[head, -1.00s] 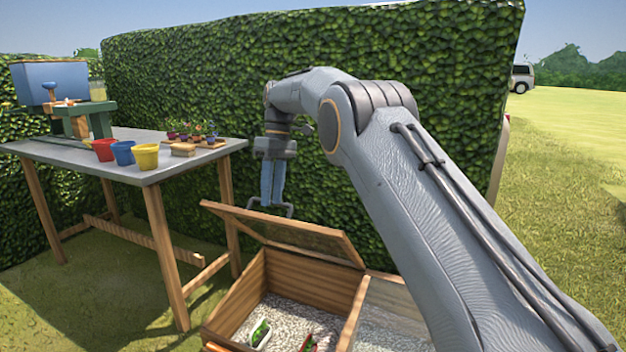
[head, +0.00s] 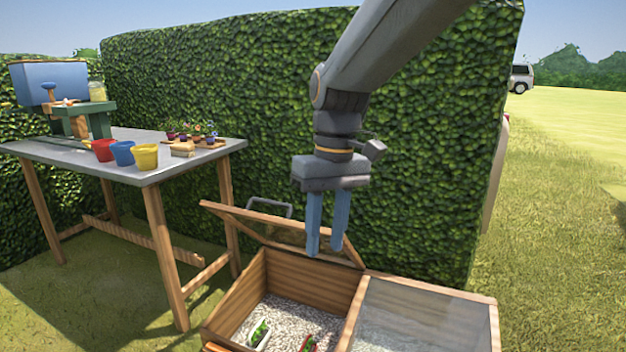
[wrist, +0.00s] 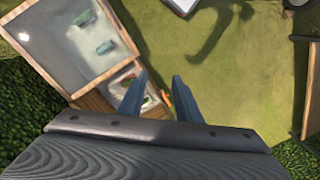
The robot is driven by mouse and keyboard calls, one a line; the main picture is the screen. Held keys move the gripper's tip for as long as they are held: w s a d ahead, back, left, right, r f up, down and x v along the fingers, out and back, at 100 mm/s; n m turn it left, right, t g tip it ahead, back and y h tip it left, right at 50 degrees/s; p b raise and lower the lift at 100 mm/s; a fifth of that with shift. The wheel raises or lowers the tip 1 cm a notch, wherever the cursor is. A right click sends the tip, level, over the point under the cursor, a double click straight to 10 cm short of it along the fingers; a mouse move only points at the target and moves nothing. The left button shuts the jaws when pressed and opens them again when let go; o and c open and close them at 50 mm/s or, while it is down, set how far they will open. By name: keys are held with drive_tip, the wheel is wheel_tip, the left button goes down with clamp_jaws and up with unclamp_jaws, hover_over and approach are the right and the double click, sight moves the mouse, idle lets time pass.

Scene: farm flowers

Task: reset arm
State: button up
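My gripper (head: 327,236) hangs pointing down above the wooden cold frame (head: 300,282), in front of the hedge. Its two blue fingers are apart with nothing between them. In the wrist view my gripper (wrist: 160,82) also shows its fingers spread, with the frame's open compartment and grass beyond. The right compartment is covered by a closed glass lid (head: 425,315).
Inside the open compartment lie a white tray with something green (head: 259,335) and a red-and-green item (head: 308,343) on gravel. A table (head: 75,152) at left holds red (head: 104,150), blue (head: 122,153) and yellow (head: 145,157) pots and small flowers. Grass at right is free.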

drive_tip(key=s+d+f+m, duration=0.1)
drive_tip(key=s+d+f, duration=0.3)
drive_tip(key=s, duration=0.5)
drive_tip(key=s+d+f+m, duration=0.2)
drive_tip(key=s+d+f, duration=0.1)
drive_tip(key=s, duration=0.5)
drive_tip(key=d+r+m+h+p, duration=0.1)
drive_tip(key=d+r+p, duration=0.9)
drive_tip(key=p, duration=1)
drive_tip(key=shift+r+m+t, duration=0.4)
drive_tip(key=shift+r+m, duration=0.15)
drive_tip(key=shift+m, duration=0.35)
